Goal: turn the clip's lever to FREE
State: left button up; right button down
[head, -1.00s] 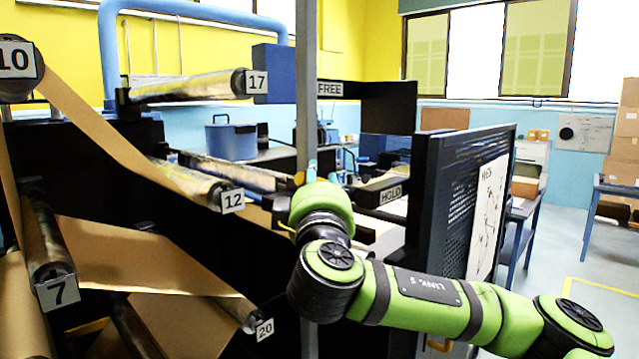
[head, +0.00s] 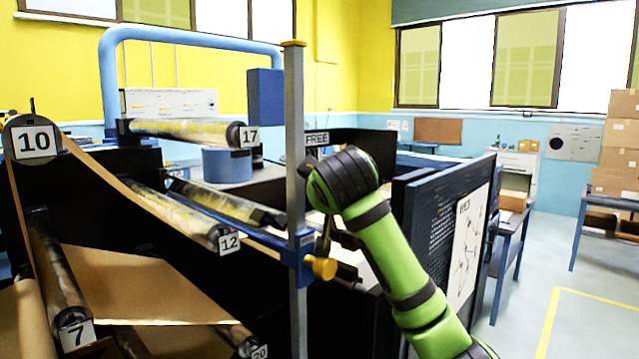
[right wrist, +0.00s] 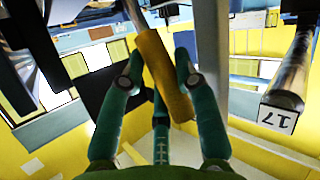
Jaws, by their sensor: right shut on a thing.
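The clip (head: 299,257) is a blue block around the grey upright post (head: 296,150), with a yellow knob (head: 320,268) on its right side. The lever's yellow-brown handle (right wrist: 163,75) lies slanted between the fingers of my right gripper (right wrist: 158,68), which is shut on it. In the head view a thin brownish piece of the lever (head: 323,238) shows above the knob; my green right arm hides most of the gripper. The FREE sign (head: 317,138) is just right of the post, above the clip. The HOLD sign is not visible. My left gripper is out of view.
A dark perforated panel (head: 425,225) with a paper sheet stands close right of my arm. Open floor (head: 540,290) lies further right, with stacked boxes (head: 618,145) on a table.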

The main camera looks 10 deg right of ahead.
jog(key=p, duration=0.1)
jog(key=w+d+r+m+g+y+p, duration=0.1)
jog(key=p, duration=0.1)
jog(key=shift+w+d, duration=0.1)
jog(key=shift+d, duration=0.2)
jog(key=shift+w+d+f+m+g+y+p, duration=0.1)
jog(key=shift+w+d+m+g+y+p, duration=0.25)
jog(key=shift+p, duration=0.35)
jog(key=shift+w+d+m+g+y+p, duration=0.15)
jog(key=shift+d+m+g+y+p, duration=0.1)
jog(key=shift+d+g+p, duration=0.35)
jog(key=shift+a, duration=0.1)
jog(key=c, duration=1.1)
grip_release()
jog(key=shift+o, duration=1)
jog(key=shift+w+f, duration=0.1)
jog(key=v, duration=1.2)
